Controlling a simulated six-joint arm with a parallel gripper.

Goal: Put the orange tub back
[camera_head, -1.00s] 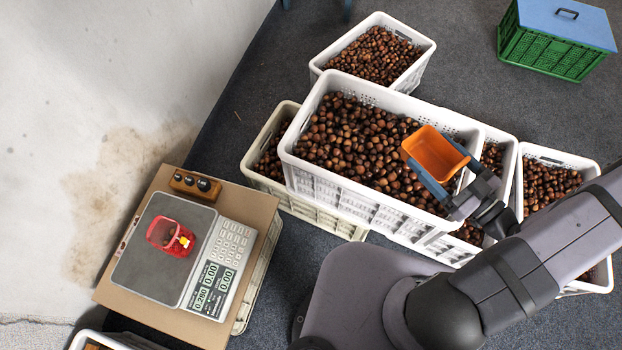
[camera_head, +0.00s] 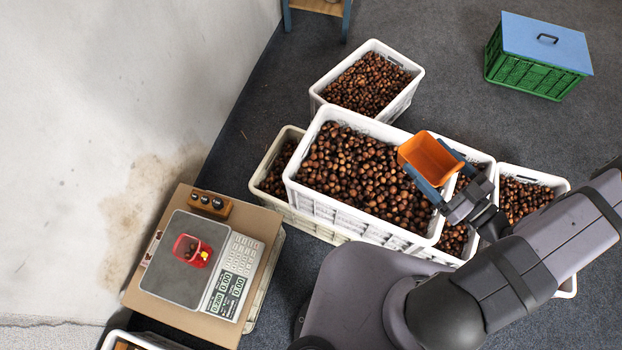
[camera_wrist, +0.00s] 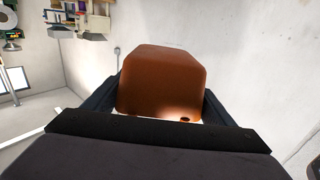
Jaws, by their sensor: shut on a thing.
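The orange tub (camera_head: 430,157) is held in my gripper (camera_head: 442,172), with one blue finger on each side of it. In the head view its open mouth faces up toward the camera and it looks empty. The tub appears above the right part of the large white crate of chestnuts (camera_head: 318,194); I cannot tell how high. In the wrist view the tub (camera_wrist: 160,82) fills the space between the two dark fingers, with wall behind it.
More chestnut crates stand around: one behind (camera_head: 405,97), one at right (camera_head: 568,184), one at left (camera_head: 262,160). A scale (camera_head: 190,285) bears a red basket (camera_head: 190,249). A green crate with a blue lid (camera_head: 545,42) stands at back right. Dark floor between is clear.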

